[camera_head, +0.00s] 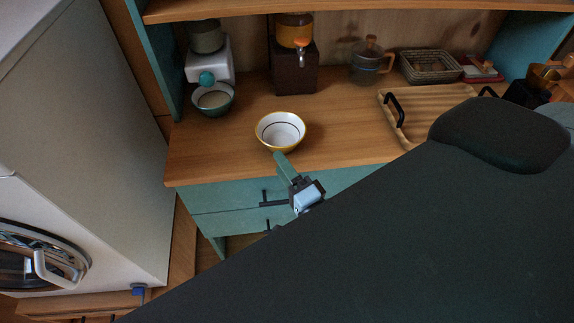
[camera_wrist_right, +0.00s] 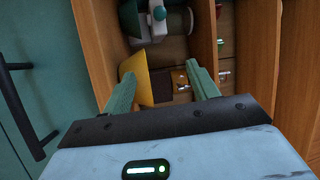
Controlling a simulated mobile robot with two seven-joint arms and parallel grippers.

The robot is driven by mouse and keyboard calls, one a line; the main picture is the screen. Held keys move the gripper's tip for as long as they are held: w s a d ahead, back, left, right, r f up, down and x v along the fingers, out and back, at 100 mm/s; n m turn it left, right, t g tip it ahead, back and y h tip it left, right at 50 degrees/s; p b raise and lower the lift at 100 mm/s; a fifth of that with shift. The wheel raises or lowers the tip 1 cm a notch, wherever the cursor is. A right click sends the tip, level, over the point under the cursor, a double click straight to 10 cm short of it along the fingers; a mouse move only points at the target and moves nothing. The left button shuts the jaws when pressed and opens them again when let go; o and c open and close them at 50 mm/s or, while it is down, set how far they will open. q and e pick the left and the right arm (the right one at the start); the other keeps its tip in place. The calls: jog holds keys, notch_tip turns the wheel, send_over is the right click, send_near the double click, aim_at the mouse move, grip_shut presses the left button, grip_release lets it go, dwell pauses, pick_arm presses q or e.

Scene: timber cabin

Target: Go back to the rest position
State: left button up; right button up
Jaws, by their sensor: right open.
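My right gripper (camera_head: 284,163) is at the front edge of the wooden counter, just below a white bowl with a yellow rim (camera_head: 280,131). In the right wrist view its two green fingers (camera_wrist_right: 161,78) are spread apart with nothing held between them. The bowl's yellow outer side (camera_wrist_right: 137,72) shows close by the left finger there; I cannot tell if they touch. The bowl stands upright on the counter. My left gripper is not in view.
A white and green appliance (camera_head: 207,68) with a green bowl (camera_head: 214,101) stands at the back left, beside a dark dispenser (camera_head: 294,75). A ridged wooden tray (camera_head: 425,107) lies to the right. Teal drawers with black handles (camera_head: 272,197) are below. A washing machine (camera_head: 85,170) stands left.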

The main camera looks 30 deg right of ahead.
dwell(0.4)
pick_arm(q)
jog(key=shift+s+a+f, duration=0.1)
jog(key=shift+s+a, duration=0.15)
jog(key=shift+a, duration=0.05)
pick_arm(e)
jog(key=s+a+f+n+g+y, duration=0.2)
jog(key=s+f+n+g, duration=0.9)
jog(key=s+f+n, duration=0.7)
jog(key=s+f, duration=0.4)
jog(key=shift+f, duration=0.3)
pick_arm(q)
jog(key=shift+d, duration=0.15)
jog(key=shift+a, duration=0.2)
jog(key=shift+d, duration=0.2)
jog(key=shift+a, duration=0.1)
